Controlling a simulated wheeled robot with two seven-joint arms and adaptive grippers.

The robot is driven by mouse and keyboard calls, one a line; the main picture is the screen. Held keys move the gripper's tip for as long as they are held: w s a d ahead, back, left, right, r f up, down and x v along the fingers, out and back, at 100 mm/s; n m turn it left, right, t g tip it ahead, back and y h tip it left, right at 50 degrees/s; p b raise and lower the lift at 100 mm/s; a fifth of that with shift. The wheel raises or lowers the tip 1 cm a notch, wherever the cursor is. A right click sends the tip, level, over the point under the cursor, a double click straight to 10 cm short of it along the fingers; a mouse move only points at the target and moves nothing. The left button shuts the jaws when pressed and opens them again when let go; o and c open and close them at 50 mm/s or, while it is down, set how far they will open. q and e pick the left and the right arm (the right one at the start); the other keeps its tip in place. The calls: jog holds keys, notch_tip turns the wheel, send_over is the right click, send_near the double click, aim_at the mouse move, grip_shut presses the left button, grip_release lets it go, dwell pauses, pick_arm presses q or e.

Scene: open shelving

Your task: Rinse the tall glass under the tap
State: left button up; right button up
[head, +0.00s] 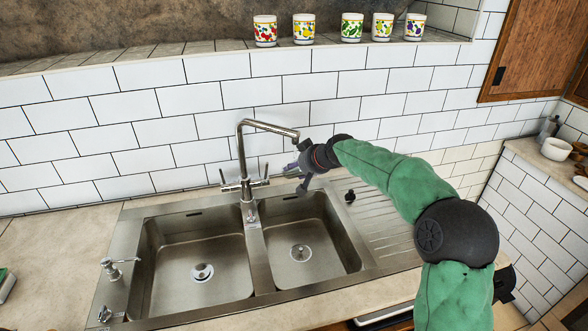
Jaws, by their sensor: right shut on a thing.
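The chrome tap (243,160) stands between the two steel sink basins, its spout reaching right over the right basin. No water stream shows below the spout. My right gripper (280,172) is behind and below the spout, pointing left at the tap's right lever (265,174). It looks shut on this lever, but the fingertips are small and the contact is hard to make out. I cannot see a tall glass in the head view. My left gripper is not in view.
The left basin (165,235) and right basin (335,240) look empty. A ribbed drainboard (385,235) lies to the right, partly behind my right arm. Several patterned cups, one with red fruit (265,31), stand on the ledge above. A white bowl (555,149) sits far right.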

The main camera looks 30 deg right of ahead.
jog(key=s+b, duration=0.4)
jog(key=s, duration=0.3)
jog(key=shift+d, duration=0.45)
dwell(1.2)
jog(key=v, duration=0.6)
jog(key=shift+s, duration=0.2)
dwell(0.4)
dwell(0.5)
